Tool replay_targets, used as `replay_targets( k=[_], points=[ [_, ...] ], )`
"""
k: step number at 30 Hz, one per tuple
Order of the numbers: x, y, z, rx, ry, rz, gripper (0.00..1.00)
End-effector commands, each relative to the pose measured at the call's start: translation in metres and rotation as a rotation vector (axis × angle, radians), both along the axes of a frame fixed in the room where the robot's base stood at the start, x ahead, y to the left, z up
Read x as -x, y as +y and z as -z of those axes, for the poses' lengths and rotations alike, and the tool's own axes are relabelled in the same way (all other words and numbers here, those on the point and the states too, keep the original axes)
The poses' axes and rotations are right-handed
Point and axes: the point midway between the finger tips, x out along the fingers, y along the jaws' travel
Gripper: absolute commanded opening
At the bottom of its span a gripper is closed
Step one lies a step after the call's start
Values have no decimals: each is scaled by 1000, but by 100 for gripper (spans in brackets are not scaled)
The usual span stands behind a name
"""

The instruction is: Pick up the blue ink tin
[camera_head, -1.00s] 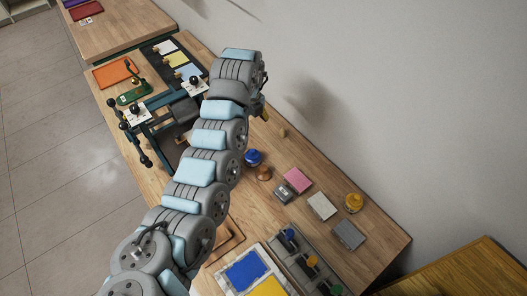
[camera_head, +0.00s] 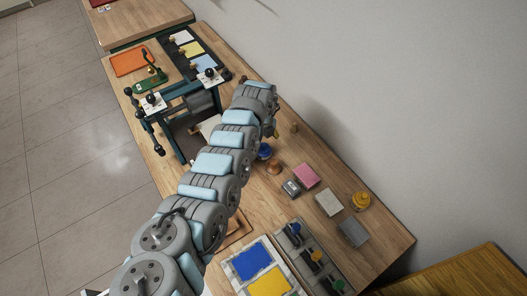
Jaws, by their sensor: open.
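The blue ink tin (camera_head: 265,151) stands on the wooden bench, just right of my arm and close to the wall side. My arm partly covers its left side. My gripper (camera_head: 271,127) is at the far end of my arm, a little beyond the tin in the picture and apart from it. Only a small dark part of the gripper shows past the last arm link. It is open, and I see nothing held in it. Its fingertips are mostly hidden.
A brown round knob (camera_head: 274,167) and a grey metal block (camera_head: 291,188) sit near the tin. A pink pad (camera_head: 306,175), a pale pad (camera_head: 328,202) and a yellow tin (camera_head: 361,200) lie farther right. A dark press (camera_head: 171,120) stands left of my arm.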

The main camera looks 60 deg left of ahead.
Motion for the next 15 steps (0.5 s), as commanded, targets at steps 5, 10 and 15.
replay_targets(
  k=[5,10,15],
  points=[
    [-1,-8,24,5,3,2,96],
    [-1,-7,42,3,3,2,96],
    [-1,-6,48,1,1,2,96]
  ],
)
